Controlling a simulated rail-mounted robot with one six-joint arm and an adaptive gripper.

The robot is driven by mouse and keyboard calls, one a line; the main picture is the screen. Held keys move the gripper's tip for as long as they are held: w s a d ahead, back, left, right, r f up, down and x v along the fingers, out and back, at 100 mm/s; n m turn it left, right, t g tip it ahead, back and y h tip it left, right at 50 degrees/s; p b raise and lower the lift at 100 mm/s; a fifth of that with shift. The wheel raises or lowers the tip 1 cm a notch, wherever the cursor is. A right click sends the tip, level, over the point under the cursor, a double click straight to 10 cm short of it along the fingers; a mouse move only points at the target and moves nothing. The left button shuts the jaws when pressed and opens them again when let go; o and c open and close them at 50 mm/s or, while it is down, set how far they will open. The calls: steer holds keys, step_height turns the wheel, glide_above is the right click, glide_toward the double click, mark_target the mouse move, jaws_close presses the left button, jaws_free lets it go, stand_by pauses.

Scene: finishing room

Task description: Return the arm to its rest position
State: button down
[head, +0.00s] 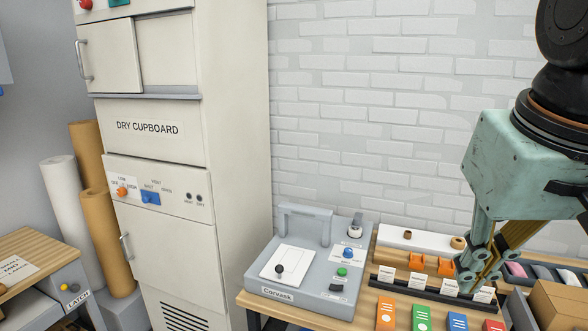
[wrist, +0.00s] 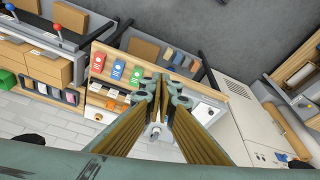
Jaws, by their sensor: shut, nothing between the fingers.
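My gripper (head: 470,283) is at the right of the head view, pointing down, with its fingertips over or in front of a dark label rail with white cards (head: 416,284). Its fingers are closed together and hold nothing. In the wrist view my gripper (wrist: 168,82) shows in the middle with its fingers together. My teal wrist housing and black arm link fill the upper right of the head view. Whether the fingertips touch the rail cannot be told.
A grey Corvask machine (head: 310,265) stands on the bench left of my gripper. Orange, green, blue and red cards (head: 386,314) lie at the bench front. A cardboard box (head: 558,305) is at the right. The dry cupboard (head: 150,150) stands left. The brick wall (head: 350,120) is behind.

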steer(key=s+a+f+n, duration=0.1)
steer(key=s+a+f, duration=0.2)
steer(key=s, duration=0.6)
steer(key=shift+s+a+f+y, duration=0.25)
steer(key=shift+a+y, duration=0.05)
steer(key=shift+a, duration=0.35)
stand_by(0.6)
steer(key=shift+r, duration=0.1)
stand_by(0.3)
steer(key=shift+r+p, duration=0.95)
steer(key=shift+p, duration=0.05)
steer(key=shift+f, duration=0.15)
step_height(320, 180, down, 15)
steer(key=b, duration=1.5)
